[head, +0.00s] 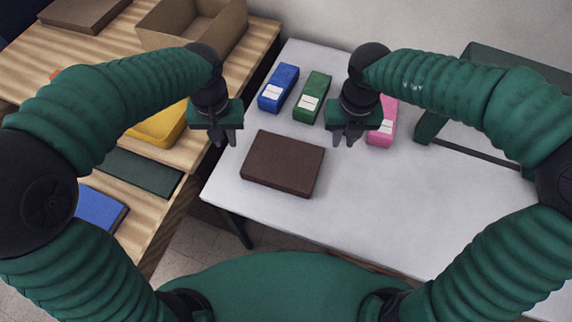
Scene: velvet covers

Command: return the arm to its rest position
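My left gripper (226,137) hangs fingers down near the left edge of the white table (420,215). Its fingers are slightly parted and hold nothing. My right gripper (344,138) hangs fingers down over the table, with its fingers apart and empty. Both arms are bent, and their green sleeves come in from the two sides. A dark brown flat box (283,163) lies on the table between and below the grippers. The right gripper partly covers a pink box (388,115).
A blue box (278,88) and a green box (312,97) lie behind the brown one. The wooden table (95,62) at left bears a yellow tray (158,127), a cardboard box (205,35) and flat covers. A dark green stand (490,62) is at the back right. The front right tabletop is clear.

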